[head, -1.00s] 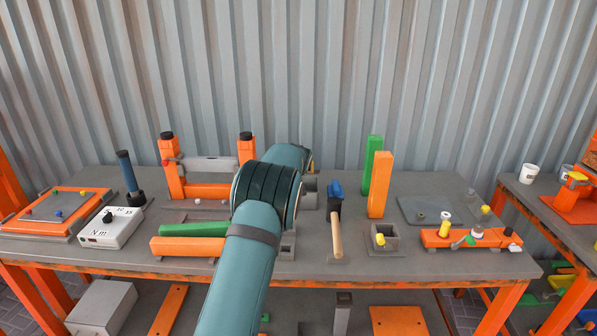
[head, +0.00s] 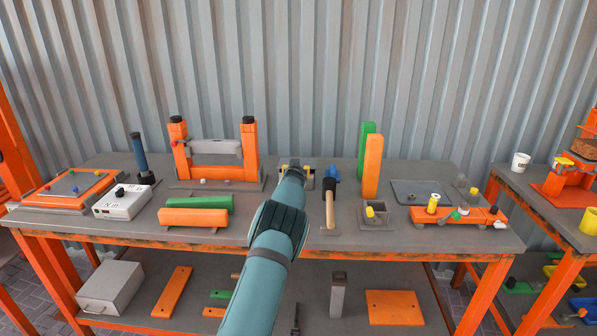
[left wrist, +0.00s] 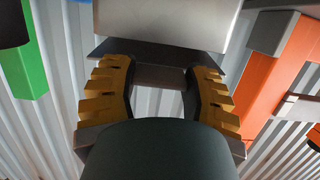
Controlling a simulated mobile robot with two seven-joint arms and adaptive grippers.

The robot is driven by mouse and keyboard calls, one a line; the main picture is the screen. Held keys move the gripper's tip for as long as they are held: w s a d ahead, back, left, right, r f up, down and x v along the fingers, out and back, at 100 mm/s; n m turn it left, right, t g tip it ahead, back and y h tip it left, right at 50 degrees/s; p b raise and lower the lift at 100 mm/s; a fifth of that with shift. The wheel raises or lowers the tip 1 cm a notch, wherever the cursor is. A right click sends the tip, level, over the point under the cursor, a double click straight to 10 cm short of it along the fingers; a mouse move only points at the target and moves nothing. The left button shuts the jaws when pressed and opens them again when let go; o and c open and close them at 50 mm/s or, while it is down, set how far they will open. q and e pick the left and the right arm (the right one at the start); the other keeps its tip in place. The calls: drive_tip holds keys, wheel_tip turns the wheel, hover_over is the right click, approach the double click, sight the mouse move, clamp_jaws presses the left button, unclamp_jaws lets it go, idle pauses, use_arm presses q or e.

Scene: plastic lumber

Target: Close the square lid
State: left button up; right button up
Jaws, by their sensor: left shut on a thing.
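My left gripper (head: 297,174) is at the back middle of the bench, its arm covering most of what is there. In the left wrist view its ribbed yellow-brown fingers (left wrist: 160,88) stand apart, shut on a dark grey piece (left wrist: 160,76). A pale grey block-like piece (left wrist: 165,25) lies just past the fingertips. Whether either piece is the square lid I cannot tell. A small square grey box (head: 368,220) with a yellow piece (head: 370,212) stands to the right of the gripper, apart from it. My right gripper is not in view.
Green (head: 365,145) and orange (head: 372,168) posts stand behind the box. An orange frame (head: 248,150) stands left of the gripper. Orange (head: 192,218) and green (head: 215,203) beams lie front left.

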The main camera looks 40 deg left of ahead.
use_arm(q)
drive_tip(key=shift+f, duration=0.15)
idle(0.4)
drive_tip(key=o, duration=1.4)
drive_tip(key=v, duration=1.2)
drive_tip(key=shift+f, duration=0.25)
